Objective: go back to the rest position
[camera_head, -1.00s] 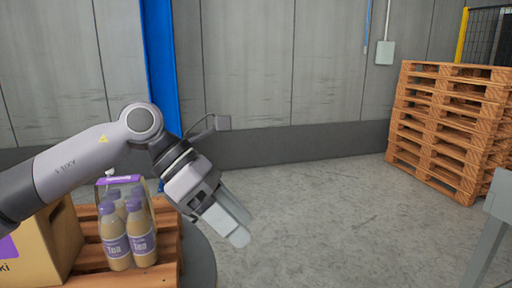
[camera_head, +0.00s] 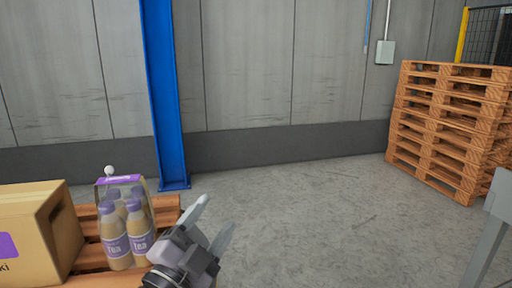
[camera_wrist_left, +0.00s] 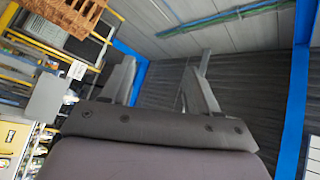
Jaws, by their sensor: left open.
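My left gripper (camera_head: 212,222) is at the bottom of the head view, just right of the tea bottle pack, with its two fingers apart and pointing up and to the right. Nothing is between the fingers. My right gripper is not in view.
A pack of tea bottles (camera_head: 126,232) stands on a wooden pallet (camera_head: 166,214) at the lower left, beside a cardboard box (camera_head: 28,232). A tall pallet stack (camera_head: 448,128) stands at right. A blue post (camera_head: 163,95) rises at the wall. The middle floor is clear.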

